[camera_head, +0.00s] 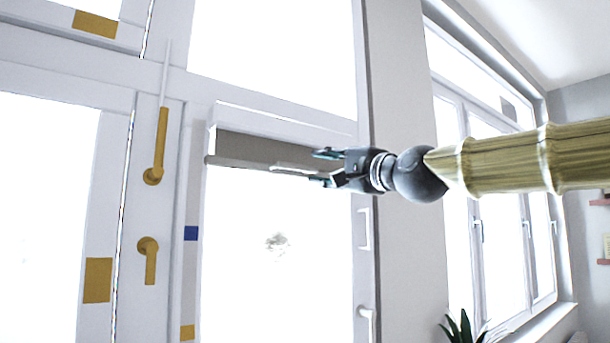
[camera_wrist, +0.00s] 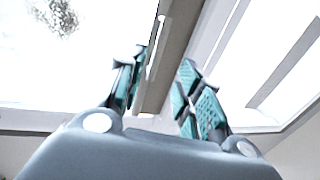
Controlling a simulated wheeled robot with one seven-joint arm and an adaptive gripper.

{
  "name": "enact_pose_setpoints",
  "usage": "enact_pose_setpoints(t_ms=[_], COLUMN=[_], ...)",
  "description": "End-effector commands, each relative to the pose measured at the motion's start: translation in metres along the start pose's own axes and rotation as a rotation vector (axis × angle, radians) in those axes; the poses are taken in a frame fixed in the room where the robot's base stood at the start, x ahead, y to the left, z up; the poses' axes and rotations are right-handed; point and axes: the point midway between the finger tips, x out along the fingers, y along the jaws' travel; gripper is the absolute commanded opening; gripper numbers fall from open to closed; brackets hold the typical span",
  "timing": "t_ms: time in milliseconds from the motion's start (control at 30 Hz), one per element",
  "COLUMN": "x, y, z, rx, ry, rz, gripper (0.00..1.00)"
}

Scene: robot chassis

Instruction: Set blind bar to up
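The blind bar (camera_head: 235,163) is a grey bar along the lower edge of a short grey-brown blind (camera_head: 250,147), near the top of the right-hand window pane. A light strip (camera_head: 292,168) sits on the bar toward its right end. My gripper (camera_head: 320,168) is at the bar's right end, with dark and teal fingers pointing left. In the wrist view, the bar (camera_wrist: 172,55) runs between the two spread fingers of my gripper (camera_wrist: 164,62). The fingers look apart from the bar; any contact lower down is unclear. The bar's right end is partly hidden by the gripper.
A white door frame with a gold handle (camera_head: 160,145) and a second gold handle (camera_head: 149,258) stands at left. A white window handle (camera_head: 366,312) is below my gripper. A plant (camera_head: 462,328) stands at the lower right. The pane below the bar is clear.

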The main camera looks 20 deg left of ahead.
Motion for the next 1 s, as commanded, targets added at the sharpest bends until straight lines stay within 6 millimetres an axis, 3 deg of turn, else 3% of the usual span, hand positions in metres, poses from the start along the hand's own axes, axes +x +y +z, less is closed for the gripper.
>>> enact_pose_setpoints(t_ms=[467, 1000], x=[0.013, 0.087], y=[0.002, 0.001], z=[0.007, 0.008], rx=[0.000, -0.001], ry=[-0.009, -0.009], rz=[0.016, 0.017], gripper=[0.35, 0.35])
